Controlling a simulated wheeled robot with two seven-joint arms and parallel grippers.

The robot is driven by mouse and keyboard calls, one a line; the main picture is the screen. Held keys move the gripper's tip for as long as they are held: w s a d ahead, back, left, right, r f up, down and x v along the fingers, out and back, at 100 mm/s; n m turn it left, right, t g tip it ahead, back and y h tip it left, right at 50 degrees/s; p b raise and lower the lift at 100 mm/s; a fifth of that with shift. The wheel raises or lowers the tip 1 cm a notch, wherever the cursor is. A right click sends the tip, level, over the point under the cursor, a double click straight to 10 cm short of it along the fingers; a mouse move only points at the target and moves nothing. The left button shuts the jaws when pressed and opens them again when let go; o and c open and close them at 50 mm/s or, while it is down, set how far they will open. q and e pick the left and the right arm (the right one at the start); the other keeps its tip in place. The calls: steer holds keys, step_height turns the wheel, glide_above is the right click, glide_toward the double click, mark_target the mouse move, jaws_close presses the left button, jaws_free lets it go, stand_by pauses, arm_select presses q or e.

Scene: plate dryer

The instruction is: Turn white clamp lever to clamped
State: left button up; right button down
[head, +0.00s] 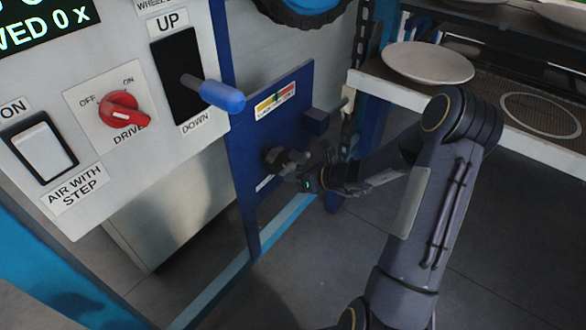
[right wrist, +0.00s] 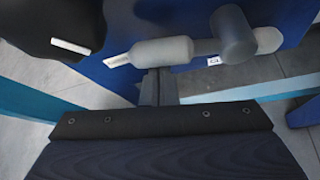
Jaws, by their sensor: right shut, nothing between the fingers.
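The white clamp lever (right wrist: 165,51) shows light grey-white in the right wrist view, lying roughly level with its thick grip to the left and its round hub to the right. It is mounted on the blue panel (head: 245,150). In the head view the lever area is small and partly hidden by my right gripper (head: 297,168). In the right wrist view my right gripper (right wrist: 157,88) is shut and empty, its fingertips just below the lever's grip; whether they touch it I cannot tell. My left gripper is not in view.
A grey control panel on the left carries a blue-handled UP/DOWN lever (head: 222,95), a red DRIVE knob (head: 119,108) and a white rocker switch (head: 43,150). A rack at the upper right holds a white plate (head: 428,62). Blue frame bars run along the floor below.

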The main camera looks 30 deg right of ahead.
mark_target(296, 164)
steer(key=r+m+y+p, duration=0.1)
steer(key=p, duration=0.2)
steer(key=r+m+y+p, duration=0.1)
steer(key=p, duration=0.2)
steer(key=d+r+m+y+p, duration=0.1)
steer(key=r+p, duration=0.1)
steer(key=p, duration=0.1)
steer(key=shift+w+g+p, duration=0.25)
steer(key=shift+g+p, duration=0.05)
steer(key=shift+d+r+m+y+p, duration=0.25)
steer(key=shift+m+y+p, duration=0.15)
steer(key=shift+m, duration=0.1)
steer(key=d+m+y, duration=0.1)
steer(key=w+d+r+m+y, duration=0.1)
steer(key=m, duration=0.1)
steer(key=d+r+m+y+p, duration=0.1)
steer(key=d+m, duration=0.1)
steer(key=shift+w+r+t, duration=0.2)
steer(key=shift+w+t, duration=0.2)
steer(key=shift+d, duration=0.1)
